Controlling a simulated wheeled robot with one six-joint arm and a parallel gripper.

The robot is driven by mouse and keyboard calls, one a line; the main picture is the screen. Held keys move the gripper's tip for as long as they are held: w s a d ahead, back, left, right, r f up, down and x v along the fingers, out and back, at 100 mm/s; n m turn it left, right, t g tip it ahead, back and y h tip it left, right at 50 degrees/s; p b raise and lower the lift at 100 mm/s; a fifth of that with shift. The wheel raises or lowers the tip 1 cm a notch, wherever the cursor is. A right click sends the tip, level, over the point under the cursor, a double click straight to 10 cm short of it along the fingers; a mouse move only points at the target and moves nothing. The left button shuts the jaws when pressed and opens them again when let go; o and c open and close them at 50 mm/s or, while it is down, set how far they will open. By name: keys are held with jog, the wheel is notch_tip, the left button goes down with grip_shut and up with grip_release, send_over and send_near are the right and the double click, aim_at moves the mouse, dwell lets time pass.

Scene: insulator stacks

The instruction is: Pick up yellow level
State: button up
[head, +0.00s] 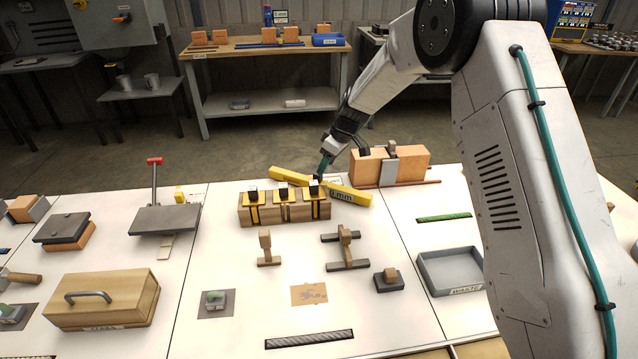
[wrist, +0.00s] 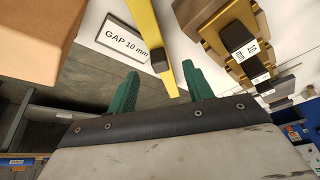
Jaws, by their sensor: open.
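The yellow level (head: 293,175) is a long yellow bar lying slanted behind the wooden block with yellow-and-black stacks (head: 285,212) in the head view. Dark lettering shows near its right end. In the wrist view the level (wrist: 147,30) comes down from the top, with a small dark square piece on it, and its end appears between my fingers. My gripper (head: 325,165) is over the level's middle in the head view. In the wrist view its green fingers (wrist: 160,72) are apart, one on each side of the bar. I cannot tell whether they touch it.
An orange-brown block with a grey clamp (head: 405,166) stands close right of the level. A card reading "GAP 10 mm" (wrist: 123,40) lies beside it. The stacks (wrist: 238,38) are close on the other side. A grey waste tray (head: 452,270) is at front right.

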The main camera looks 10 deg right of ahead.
aim_at(318, 177)
jog(key=shift+w+a+n, duration=0.1)
jog(key=shift+w+n, duration=0.15)
jog(key=shift+n, duration=0.05)
jog(key=shift+w+a+f, duration=0.1)
jog(key=shift+f, duration=0.25)
jog(key=x, duration=0.7)
jog(key=shift+a+r, duration=0.1)
jog(key=shift+r, duration=0.05)
grip_shut()
